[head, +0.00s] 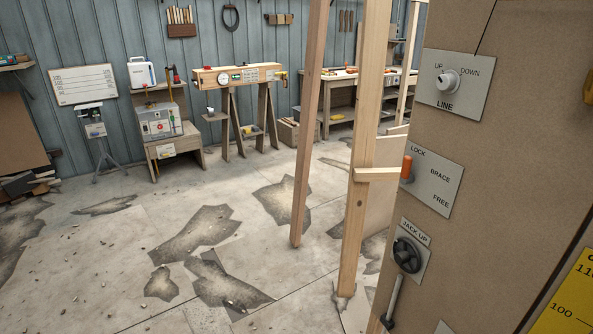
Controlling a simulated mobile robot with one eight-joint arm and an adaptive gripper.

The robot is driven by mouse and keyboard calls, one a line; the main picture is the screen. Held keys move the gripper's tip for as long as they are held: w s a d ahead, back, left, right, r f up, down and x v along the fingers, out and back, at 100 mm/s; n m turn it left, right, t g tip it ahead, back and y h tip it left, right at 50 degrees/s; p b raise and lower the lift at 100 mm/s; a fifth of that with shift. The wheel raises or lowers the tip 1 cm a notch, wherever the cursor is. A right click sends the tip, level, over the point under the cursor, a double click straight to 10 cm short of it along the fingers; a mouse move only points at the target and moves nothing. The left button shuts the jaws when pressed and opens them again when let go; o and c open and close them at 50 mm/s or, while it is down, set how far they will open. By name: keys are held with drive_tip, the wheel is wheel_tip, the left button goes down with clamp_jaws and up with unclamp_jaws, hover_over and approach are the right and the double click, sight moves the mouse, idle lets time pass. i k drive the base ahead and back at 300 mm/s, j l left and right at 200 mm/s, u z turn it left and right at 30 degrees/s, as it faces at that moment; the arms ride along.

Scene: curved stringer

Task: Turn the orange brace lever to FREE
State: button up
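The orange brace lever (407,168) is on the right in the head view, at the left edge of a grey plate (432,181). The plate is marked LOCK at the top, BRACE in the middle and FREE at the lower right. The lever stands upright beside the LOCK mark, away from FREE. The plate is fixed to a tall brown panel (510,150). A horizontal wooden strip (376,174) reaches from the upright post to about the lever; I cannot tell whether they touch. My gripper is not in view.
Above is a LINE plate with a white knob (447,81); below is a JACK UP crank (405,256). Wooden posts (362,130) stand left of the panel. Benches and a sawhorse (238,75) line the back wall. The patched floor (130,260) at left is open.

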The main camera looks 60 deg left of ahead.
sight(406, 177)
drive_tip(key=u, duration=1.55)
